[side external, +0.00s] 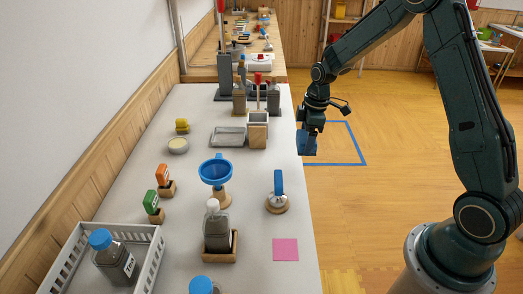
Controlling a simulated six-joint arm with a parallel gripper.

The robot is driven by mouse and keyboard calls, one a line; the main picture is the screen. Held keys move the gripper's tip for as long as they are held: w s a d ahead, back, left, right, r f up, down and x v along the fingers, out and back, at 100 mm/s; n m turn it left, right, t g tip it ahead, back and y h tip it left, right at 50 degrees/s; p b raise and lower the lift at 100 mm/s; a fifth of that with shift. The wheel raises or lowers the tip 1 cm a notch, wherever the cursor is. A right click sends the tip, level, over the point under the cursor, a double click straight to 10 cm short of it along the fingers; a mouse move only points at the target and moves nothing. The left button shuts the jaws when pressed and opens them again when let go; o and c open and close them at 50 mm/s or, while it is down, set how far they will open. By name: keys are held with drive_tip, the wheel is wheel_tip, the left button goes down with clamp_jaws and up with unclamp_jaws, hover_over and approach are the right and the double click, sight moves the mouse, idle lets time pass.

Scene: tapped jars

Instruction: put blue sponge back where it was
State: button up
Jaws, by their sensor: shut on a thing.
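My gripper (309,138) hangs at the right edge of the white bench, pointing down. It is shut on the blue sponge (307,147), whose lower part shows below the jaws. In the picture the sponge is beside the bench edge, over the floor; its exact height is hard to tell. The spot where the sponge was before is not shown.
The bench (245,185) holds a grey tray (228,138), a wooden box (258,134), a blue funnel (216,170), a blue-handled tool (278,184), a pink square (285,250), a bottle (214,226) and a white crate (153,255). Bench around the pink square is clear.

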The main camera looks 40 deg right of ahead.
drive_tip(key=w+a+r, duration=0.6)
drive_tip(key=w+a, duration=0.2)
drive_tip(key=w, duration=0.1)
drive_tip(key=w+a+r, duration=0.6)
drive_tip(key=w+a, duration=0.1)
drive_tip(key=w, duration=0.1)
drive_tip(key=shift+a+f, duration=0.15)
drive_tip(key=shift+f, duration=9.95)
drive_tip(key=shift+f, duration=0.15)
drive_tip(key=o, duration=1)
drive_tip(key=shift+c, duration=0.2)
wheel_tip(320, 180, up, 12)
drive_tip(key=s+d, duration=0.1)
